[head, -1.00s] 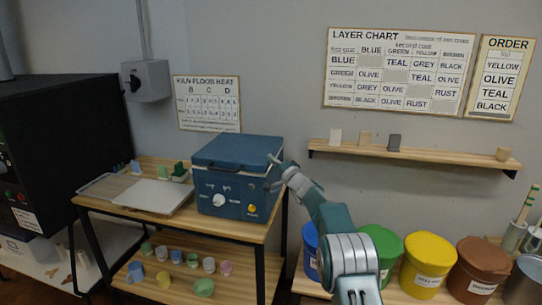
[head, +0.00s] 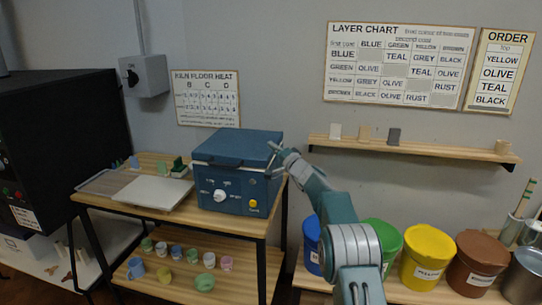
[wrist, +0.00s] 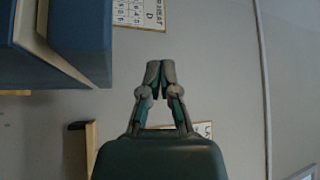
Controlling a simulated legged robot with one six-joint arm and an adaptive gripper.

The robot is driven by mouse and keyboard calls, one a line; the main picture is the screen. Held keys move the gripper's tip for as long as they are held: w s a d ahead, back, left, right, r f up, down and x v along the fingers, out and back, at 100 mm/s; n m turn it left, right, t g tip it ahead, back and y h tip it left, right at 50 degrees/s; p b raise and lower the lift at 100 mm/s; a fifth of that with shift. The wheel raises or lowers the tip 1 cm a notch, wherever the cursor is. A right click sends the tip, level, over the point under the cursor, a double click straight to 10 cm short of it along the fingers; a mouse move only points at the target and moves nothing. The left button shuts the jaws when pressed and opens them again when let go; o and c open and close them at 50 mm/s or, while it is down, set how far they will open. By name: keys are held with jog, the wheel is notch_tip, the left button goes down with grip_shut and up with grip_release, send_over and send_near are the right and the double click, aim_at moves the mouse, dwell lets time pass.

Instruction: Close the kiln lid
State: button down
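The blue kiln (head: 232,190) stands on the right end of a wooden-topped bench in the head view. Its blue lid (head: 236,146) lies low over the body, nearly level. In the wrist view, blue kiln parts (wrist: 78,35) fill the upper left, with a pale strip between them; I cannot tell whether the lid is fully down. My gripper (head: 271,157) is at the kiln's upper right side, near the lid's edge. The wrist view shows my gripper (wrist: 158,74) with its fingertips together and nothing between them. Contact with the lid cannot be told.
A pale flat board (head: 154,193) lies on the bench left of the kiln. Small cups stand on the lower shelf (head: 180,278). Coloured buckets, such as the yellow one (head: 427,258), stand at the right. A wall shelf (head: 425,149) hangs above them.

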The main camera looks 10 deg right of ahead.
jog(key=s+d+f, duration=0.3)
jog(key=d+f, duration=0.2)
jog(key=d, duration=0.3)
jog(key=s+a+r+n+g+y, duration=0.2)
jog(key=s+a+r+n+g, duration=0.3)
jog(key=s+a, duration=0.35)
jog(key=s+a+r+n+g+h, duration=0.1)
jog(key=s+a+r+g+h, duration=0.15)
jog(key=s, duration=0.75)
jog(key=s+a+r+n+g+h, duration=0.1)
jog(key=s+a+g, duration=0.25)
jog(key=s, duration=0.55)
jog(key=s+d+f+h, duration=0.2)
jog(key=s+f+h, duration=0.1)
jog(key=s, duration=0.7)
jog(key=s+d+f+n+h, duration=0.1)
jog(key=s+d+f+h, duration=0.2)
jog(key=s, duration=0.7)
jog(key=s+d+f+g+h, duration=0.1)
jog(key=s+d+f+h, duration=0.1)
jog(key=s, duration=0.8)
jog(key=shift+d+f+h, duration=0.25)
jog(key=shift+f+h, duration=0.2)
jog(key=shift+h, duration=0.1)
